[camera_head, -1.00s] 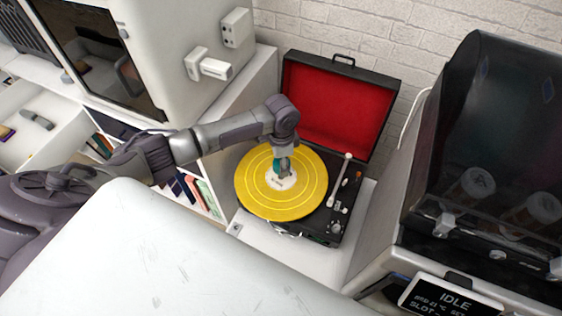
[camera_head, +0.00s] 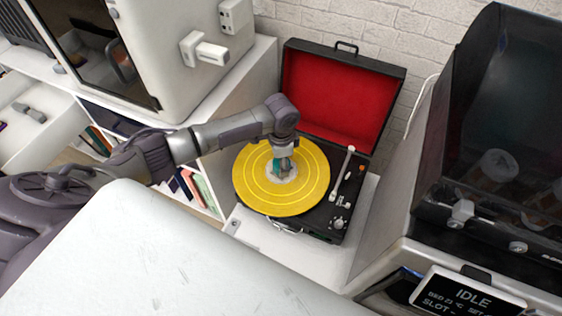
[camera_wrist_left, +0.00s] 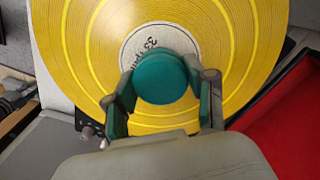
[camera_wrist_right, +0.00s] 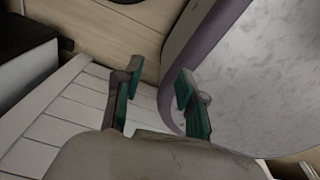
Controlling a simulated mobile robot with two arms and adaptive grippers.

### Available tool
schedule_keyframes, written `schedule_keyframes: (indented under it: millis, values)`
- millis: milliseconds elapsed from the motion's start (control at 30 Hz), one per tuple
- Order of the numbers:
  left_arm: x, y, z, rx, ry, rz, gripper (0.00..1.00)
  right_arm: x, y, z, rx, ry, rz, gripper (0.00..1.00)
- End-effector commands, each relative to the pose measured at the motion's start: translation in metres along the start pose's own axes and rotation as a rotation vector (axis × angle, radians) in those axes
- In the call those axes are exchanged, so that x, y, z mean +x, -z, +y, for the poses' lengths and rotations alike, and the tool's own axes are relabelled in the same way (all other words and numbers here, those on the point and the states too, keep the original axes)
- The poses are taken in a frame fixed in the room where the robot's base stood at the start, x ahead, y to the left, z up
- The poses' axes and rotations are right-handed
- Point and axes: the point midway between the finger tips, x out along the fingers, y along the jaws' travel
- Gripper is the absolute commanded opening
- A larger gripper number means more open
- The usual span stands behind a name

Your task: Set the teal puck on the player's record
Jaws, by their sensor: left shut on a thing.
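The player (camera_head: 322,222) stands open on a white cabinet, its red-lined lid raised. A yellow record (camera_head: 257,190) with a white centre label lies on it; the record also fills much of the left wrist view (camera_wrist_left: 80,50). My left gripper (camera_head: 281,170) is over the label and shut on the teal puck (camera_wrist_left: 162,78), one finger on each side. The puck covers part of the label in the left wrist view; I cannot tell whether it touches the record. My right gripper (camera_wrist_right: 155,92) is open and empty, away from the player, and shows only in the right wrist view.
The tonearm (camera_head: 343,175) is at the record's right side. The raised lid (camera_head: 337,105) stands behind the record. A dark-hooded machine with an IDLE display (camera_head: 467,296) is at the right, and a white cabinet unit (camera_head: 180,60) at the left. A white surface fills the foreground.

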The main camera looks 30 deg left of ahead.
Motion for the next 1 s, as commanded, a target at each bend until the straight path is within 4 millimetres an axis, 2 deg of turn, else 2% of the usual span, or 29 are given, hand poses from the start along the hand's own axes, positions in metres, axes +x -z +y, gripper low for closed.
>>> schedule_keyframes:
  millis: [433,1000]
  values:
    - [-0.0015,-0.0001,0.0002,-0.001,0.000,0.000,0.12,-0.0095,0.0020,-0.0043,0.001,0.005,0.002,0.40]
    - [-0.0003,-0.0002,0.0002,0.000,0.000,0.001,0.12,-0.0093,0.0019,-0.0036,0.002,0.004,0.001,0.40]
